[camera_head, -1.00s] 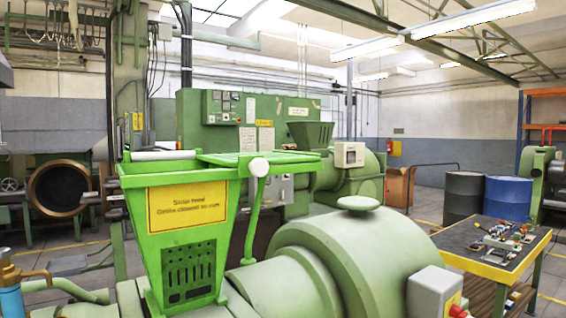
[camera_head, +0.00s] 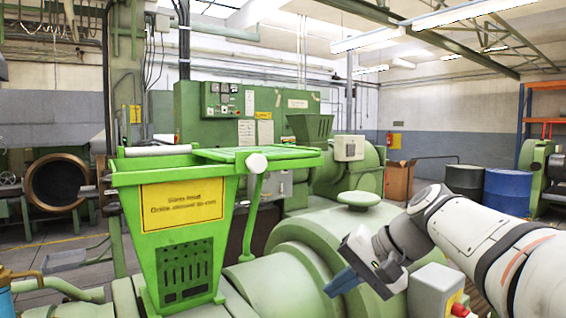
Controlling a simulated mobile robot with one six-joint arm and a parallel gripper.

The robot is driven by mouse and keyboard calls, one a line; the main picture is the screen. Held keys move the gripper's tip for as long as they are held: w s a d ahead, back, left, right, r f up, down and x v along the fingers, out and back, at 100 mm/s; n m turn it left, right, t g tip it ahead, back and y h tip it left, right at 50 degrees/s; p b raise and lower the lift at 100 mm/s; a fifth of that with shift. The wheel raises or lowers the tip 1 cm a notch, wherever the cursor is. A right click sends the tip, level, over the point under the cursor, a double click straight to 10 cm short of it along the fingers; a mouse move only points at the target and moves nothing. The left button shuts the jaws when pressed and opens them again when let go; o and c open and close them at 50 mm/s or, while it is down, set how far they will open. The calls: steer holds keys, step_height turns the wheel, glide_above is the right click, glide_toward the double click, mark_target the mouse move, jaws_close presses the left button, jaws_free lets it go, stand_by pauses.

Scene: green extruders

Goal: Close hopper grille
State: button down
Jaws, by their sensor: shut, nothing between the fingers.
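The green hopper (camera_head: 178,262) with a yellow sign stands at left centre on the green extruder. Its green grille (camera_head: 258,156) lies out flat to the right of the hopper mouth, so the mouth looks uncovered. A curved green bar with a white round knob (camera_head: 256,163) stands at the grille's near side. My gripper (camera_head: 342,283) is at the right, shut and empty, its blue fingers pointing down-left over the rounded extruder housing. It is apart from the grille, lower and to the right of it.
The large green extruder housing (camera_head: 300,262) with a disc-shaped cap (camera_head: 358,199) lies between my gripper and the hopper. A grey box with a red button (camera_head: 436,290) sits just right of my gripper. Blue (camera_head: 508,190) and dark (camera_head: 465,181) barrels stand behind.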

mark_target(265, 163)
steer(key=w+d+r+n+t+y, duration=0.15)
steer(key=w+r+y, duration=0.25)
steer(key=r, duration=0.7)
steer(key=w+d+r+n+g+y, duration=0.15)
steer(key=w+r+y, duration=0.25)
steer(key=r, duration=0.7)
steer(key=shift+m+t, duration=0.5)
steer(key=shift+s+a+p+x, duration=0.15)
steer(key=shift+s+p+x, duration=0.35)
steer(key=shift+x, duration=1.55)
steer(key=shift+s+a+p+x, duration=0.15)
steer(key=shift+s+p+x, duration=0.4)
steer(key=shift+x, duration=1.5)
steer(key=shift+s+a+p+x, duration=0.15)
steer(key=shift+p+x, duration=0.65)
steer(key=shift+x, duration=1.3)
